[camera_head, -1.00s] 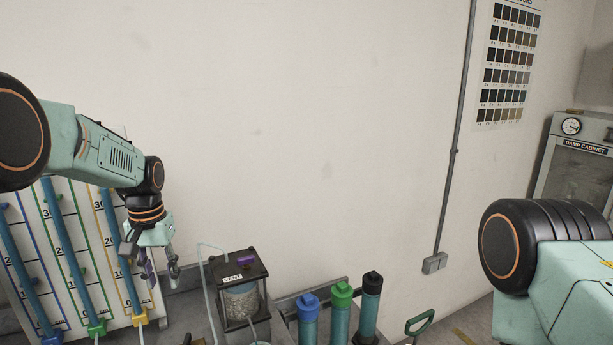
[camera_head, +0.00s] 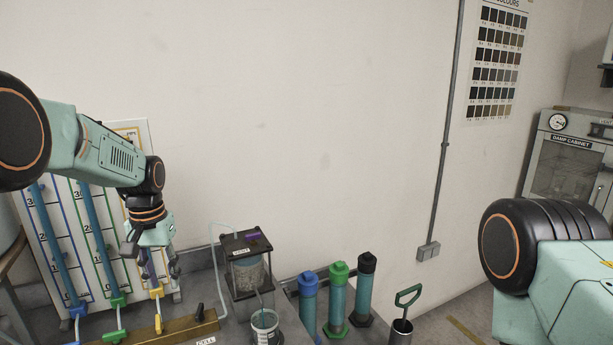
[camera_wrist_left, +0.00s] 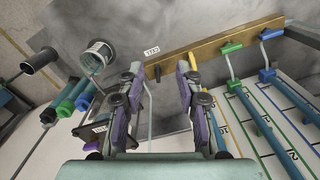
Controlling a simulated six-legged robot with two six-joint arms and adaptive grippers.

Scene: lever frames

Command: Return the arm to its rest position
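My left arm comes in from the left in the head view, bent at the elbow, with its gripper (camera_head: 153,280) pointing down in front of the measuring board (camera_head: 104,265). The left wrist view shows the two purple-padded fingers (camera_wrist_left: 159,72) spread apart with nothing between them. Below them lie the grey bench and a brass bar with a black lever (camera_wrist_left: 158,74). Of my right arm only the black and mint upper part shows at the right edge; its gripper is out of view.
A vent box (camera_head: 243,262) and a cup (camera_head: 265,325) stand right of the left gripper. Blue (camera_head: 308,305), green (camera_head: 337,300) and black-capped (camera_head: 364,290) cylinders stand farther right. A damp cabinet (camera_head: 567,165) is at far right.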

